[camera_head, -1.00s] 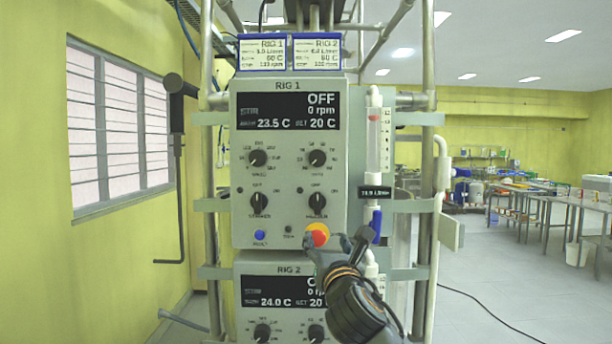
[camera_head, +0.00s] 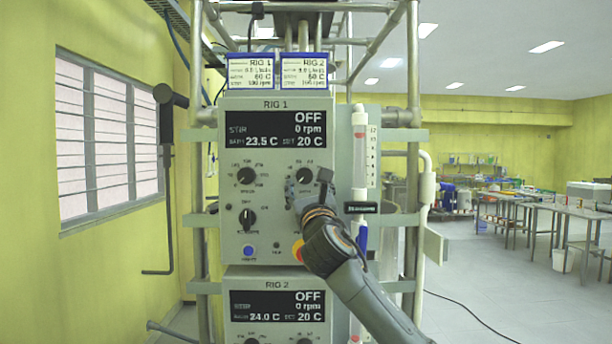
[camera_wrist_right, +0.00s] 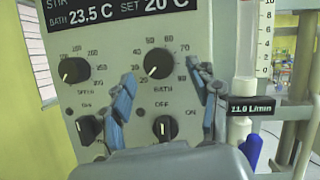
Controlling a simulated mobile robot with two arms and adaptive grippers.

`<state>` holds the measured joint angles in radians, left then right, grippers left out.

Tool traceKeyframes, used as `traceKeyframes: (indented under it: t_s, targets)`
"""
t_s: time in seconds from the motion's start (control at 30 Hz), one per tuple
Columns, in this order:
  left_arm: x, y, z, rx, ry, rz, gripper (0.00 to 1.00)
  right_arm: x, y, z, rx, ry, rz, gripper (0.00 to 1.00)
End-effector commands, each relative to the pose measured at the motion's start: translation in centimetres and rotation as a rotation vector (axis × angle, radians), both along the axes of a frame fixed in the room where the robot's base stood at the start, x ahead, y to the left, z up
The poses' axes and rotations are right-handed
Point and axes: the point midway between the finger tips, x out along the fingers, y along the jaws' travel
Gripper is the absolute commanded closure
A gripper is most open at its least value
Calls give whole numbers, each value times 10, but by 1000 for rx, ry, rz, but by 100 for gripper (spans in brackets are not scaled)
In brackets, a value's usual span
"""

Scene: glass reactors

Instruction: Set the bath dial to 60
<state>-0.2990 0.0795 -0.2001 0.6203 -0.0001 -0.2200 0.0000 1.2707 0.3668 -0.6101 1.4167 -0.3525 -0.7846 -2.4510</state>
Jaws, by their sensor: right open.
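The Rig 1 panel (camera_head: 232,215) carries a black round bath dial (camera_head: 304,175) at its right, ringed by numbers. In the right wrist view the bath dial (camera_wrist_right: 160,64) has a white mark towards its lower left. The Rig 1 display (camera_head: 280,130) reads OFF, 0 rpm, bath 23.5 C and set 20 C. My right gripper (camera_head: 304,188) is in front of the panel just below the dial. In the wrist view its open fingers (camera_wrist_right: 161,76) stand either side of the dial's lower part, with gaps. Contact with the panel cannot be told. My left gripper is not in view.
The speed dial (camera_wrist_right: 74,70) is left of the bath dial. An ON/OFF heater switch (camera_wrist_right: 165,128) lies below, partly behind my gripper. A flow tube (camera_head: 359,160) stands right of the panel. A red and yellow button (camera_head: 298,250) is beside my arm. Rig 2 (camera_head: 240,318) is below.

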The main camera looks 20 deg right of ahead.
Motion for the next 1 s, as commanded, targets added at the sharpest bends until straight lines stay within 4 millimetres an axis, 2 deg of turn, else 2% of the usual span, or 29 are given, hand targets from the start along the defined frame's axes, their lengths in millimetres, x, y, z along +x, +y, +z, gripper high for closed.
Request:
traceKeyframes:
  t_s: [0.2, 0.57, 0.6, 0.87, 1.0]
  targets:
    - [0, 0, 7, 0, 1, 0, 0, 19, -3, 9, 1, 0, -1, 39]
    - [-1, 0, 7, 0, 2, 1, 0, 24, -3, 9, 1, 0, 1, 39]
    - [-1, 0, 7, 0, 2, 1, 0, 24, -3, 9, 1, 0, 1, 41]
    - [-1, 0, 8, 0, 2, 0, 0, 23, -3, 9, 1, 0, 1, 94]
    - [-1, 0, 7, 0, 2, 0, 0, 23, -3, 9, 3, 0, 1, 94]
